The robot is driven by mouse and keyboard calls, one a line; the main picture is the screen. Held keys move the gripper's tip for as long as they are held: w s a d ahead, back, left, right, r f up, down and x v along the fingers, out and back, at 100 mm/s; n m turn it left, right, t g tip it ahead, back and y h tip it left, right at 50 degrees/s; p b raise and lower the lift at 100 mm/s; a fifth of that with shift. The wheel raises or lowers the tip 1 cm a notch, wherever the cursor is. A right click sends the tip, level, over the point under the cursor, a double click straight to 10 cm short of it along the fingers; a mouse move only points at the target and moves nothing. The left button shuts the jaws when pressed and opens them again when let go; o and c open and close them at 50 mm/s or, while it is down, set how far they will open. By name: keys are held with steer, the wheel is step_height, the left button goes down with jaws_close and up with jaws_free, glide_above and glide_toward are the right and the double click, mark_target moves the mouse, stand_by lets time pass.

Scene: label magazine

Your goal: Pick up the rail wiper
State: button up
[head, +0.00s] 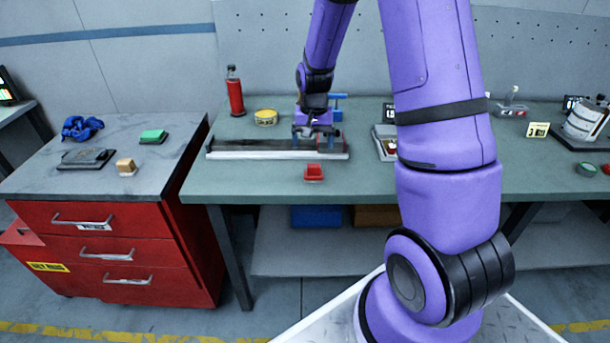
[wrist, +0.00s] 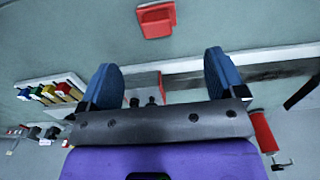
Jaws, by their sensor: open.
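A small red block (head: 313,173) with a raised back lies on the green bench in front of the long rail (head: 240,154). It also shows at the top of the wrist view (wrist: 156,20). It may be the rail wiper, but I cannot tell for sure. My gripper (head: 316,137) is over the right part of the rail, behind the red block and apart from it. In the wrist view its two blue fingers (wrist: 160,70) are spread wide. Between them I see part of the rail and a reddish patch (wrist: 144,82), partly hidden by the gripper body. I see nothing held.
A red bottle (head: 235,94) and yellow tin (head: 265,117) stand behind the rail. A white tray (head: 381,148) with coloured pieces is to its right. The left cabinet (head: 105,228) carries a blue cloth, a green block, a tan block and a dark plate. Bench space left of the red block is clear.

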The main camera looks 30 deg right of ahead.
mark_target(314, 165)
step_height(314, 165, down, 6)
steer(key=shift+r, duration=0.1)
steer(key=shift+s+d+f, duration=0.1)
steer(key=shift+d+f, duration=0.05)
steer(key=shift+f, duration=2.6)
steer(key=c, duration=1)
